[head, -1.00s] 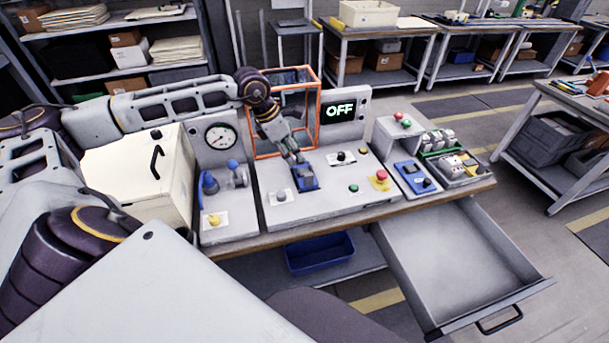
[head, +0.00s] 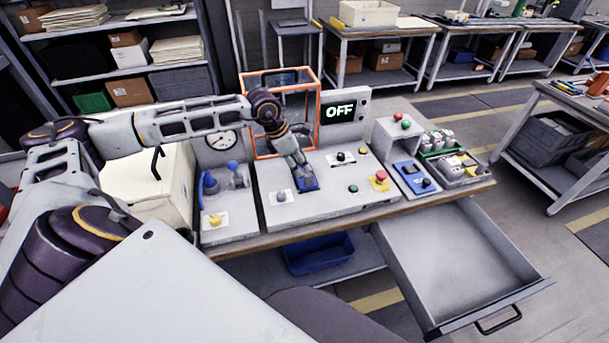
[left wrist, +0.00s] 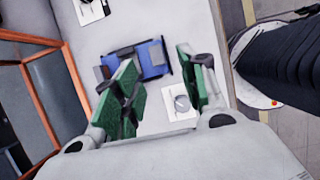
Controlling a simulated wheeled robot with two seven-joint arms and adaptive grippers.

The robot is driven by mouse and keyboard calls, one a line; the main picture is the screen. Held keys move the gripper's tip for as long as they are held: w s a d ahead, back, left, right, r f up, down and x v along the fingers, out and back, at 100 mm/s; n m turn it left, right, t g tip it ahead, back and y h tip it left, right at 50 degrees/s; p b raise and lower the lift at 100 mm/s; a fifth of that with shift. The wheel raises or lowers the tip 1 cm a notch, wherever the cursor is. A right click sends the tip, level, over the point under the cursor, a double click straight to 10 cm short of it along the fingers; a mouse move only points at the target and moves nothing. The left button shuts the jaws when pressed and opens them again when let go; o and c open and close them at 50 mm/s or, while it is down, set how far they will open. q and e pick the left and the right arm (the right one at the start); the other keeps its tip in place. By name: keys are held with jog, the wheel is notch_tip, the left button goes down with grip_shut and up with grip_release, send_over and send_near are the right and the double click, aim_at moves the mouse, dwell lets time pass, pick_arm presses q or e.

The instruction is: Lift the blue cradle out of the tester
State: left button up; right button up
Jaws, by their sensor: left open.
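The blue cradle (head: 309,185) sits on the grey top of the tester (head: 330,205), in front of the orange-framed guard. In the head view, my left gripper (head: 302,177) is above the cradle and partly hides it. In the left wrist view, the cradle (left wrist: 155,62) lies beyond the green-padded fingers, with dark parts on its near-left side. My left gripper (left wrist: 166,85) is open with nothing between its fingers. The left finger overlaps the cradle's edge in that picture; I cannot tell whether they touch. My right gripper is not in view.
The orange guard frame (head: 318,105) stands just behind the cradle, and a display (head: 341,110) reads OFF. A grey knob (head: 281,196) and a red button (head: 381,175) are on the tester top. An open drawer (head: 460,262) juts out at front right.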

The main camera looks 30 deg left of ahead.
aim_at(308, 175)
pick_arm(q)
jog(key=shift+x, duration=1.55)
jog(key=shift+f, duration=0.1)
jog(key=shift+w+p+x, duration=0.2)
jog(key=shift+p+x, duration=0.45)
jog(key=shift+x, duration=1.9)
grip_shut()
